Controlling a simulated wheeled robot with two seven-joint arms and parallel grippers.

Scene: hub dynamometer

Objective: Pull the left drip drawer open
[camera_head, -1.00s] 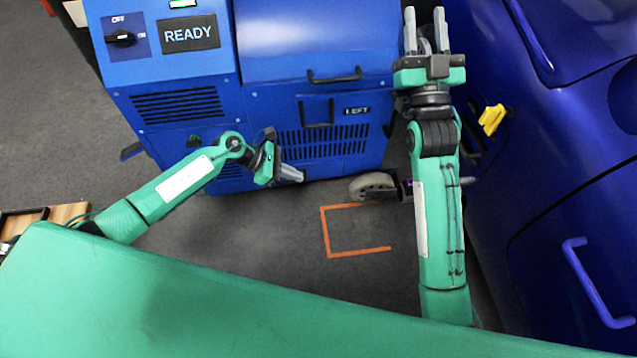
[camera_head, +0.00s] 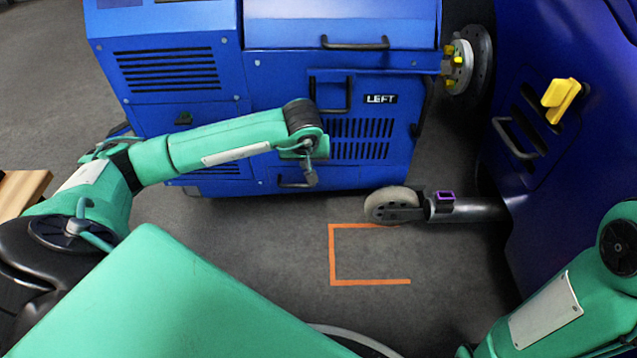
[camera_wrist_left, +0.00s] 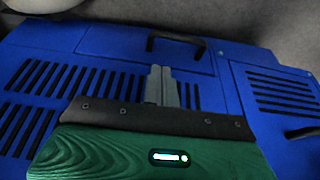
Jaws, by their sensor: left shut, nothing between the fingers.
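The blue machine carries a LEFT label (camera_head: 380,99) above its slotted right-hand panel. The left drip drawer appears to be the low front panel with a dark bar handle (camera_head: 295,182), near the floor. In the left wrist view, which looks upside down, the drawer front (camera_wrist_left: 110,42) and its handle (camera_wrist_left: 178,45) show near the top. The drawer looks closed. My left gripper (camera_wrist_left: 161,82) is shut and empty, its fingertips just short of the handle in that picture; contact is not visible. My right gripper is out of frame.
A dark blue body (camera_head: 560,120) with a yellow latch (camera_head: 561,100) stands at the right. A caster wheel (camera_head: 392,205) on a dark bar sits near the machine's lower right. Orange floor marking (camera_head: 333,255) lies on open grey floor.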

